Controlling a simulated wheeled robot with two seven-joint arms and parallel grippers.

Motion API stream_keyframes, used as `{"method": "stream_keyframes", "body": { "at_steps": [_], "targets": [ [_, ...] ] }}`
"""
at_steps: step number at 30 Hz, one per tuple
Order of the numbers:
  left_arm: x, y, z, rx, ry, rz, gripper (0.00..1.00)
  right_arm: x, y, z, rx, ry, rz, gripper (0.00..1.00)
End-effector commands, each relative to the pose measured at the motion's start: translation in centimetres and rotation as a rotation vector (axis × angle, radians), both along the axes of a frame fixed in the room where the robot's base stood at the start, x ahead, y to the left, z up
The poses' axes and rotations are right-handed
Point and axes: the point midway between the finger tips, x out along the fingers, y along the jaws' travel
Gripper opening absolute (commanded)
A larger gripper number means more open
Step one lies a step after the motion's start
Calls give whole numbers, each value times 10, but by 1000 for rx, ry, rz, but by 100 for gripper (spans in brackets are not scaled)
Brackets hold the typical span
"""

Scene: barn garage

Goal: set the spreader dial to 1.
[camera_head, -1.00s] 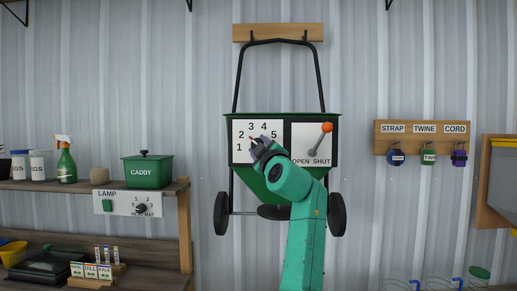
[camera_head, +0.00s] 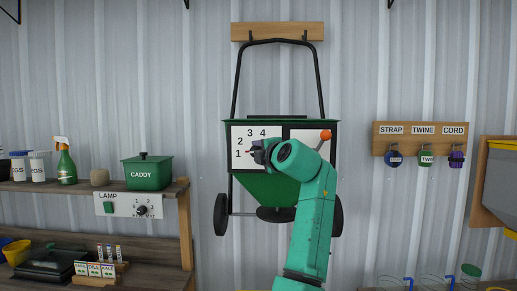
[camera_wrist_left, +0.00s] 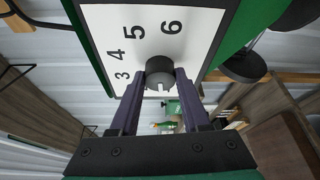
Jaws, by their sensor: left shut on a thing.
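The green spreader (camera_head: 232,122) hangs on the wall with a white dial plate (camera_head: 236,165) marked 1 to 4 in view; the higher numbers are behind my arm. My left gripper (camera_head: 259,152) is shut on the dial, hiding most of it. A red pointer (camera_head: 249,152) shows left of the fingers and points at or very near 1. In the left wrist view, the grey dial knob (camera_wrist_left: 160,66) sits between my purple fingers (camera_wrist_left: 160,84), with 3 to 6 beyond it. My right gripper is not in view.
An orange-tipped lever (camera_head: 325,135) stands right of the dial, close to my arm. A shelf (camera_head: 80,187) with a green caddy (camera_head: 147,174) and a lamp panel is at left. A rack (camera_head: 378,140) with strap, twine and cord hangs at right.

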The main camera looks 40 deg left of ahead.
Motion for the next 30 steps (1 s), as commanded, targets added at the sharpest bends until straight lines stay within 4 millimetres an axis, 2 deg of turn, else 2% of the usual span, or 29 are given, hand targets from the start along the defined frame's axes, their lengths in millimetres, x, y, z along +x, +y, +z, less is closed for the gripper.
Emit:
{"method": "stream_keyframes", "body": {
  "at_steps": [20,21,23,24,30],
  "targets": [
    [0,0,-1,-65,-46,0,0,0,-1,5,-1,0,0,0],
    [0,0,-1,-66,-45,-1,50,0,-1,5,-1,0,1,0],
    [0,0,-1,-64,-45,0,73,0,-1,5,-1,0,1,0],
    [0,0,-1,-64,-45,0,76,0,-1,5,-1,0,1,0],
    [0,0,0,-62,-45,0,76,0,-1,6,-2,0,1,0]
  ]
}}
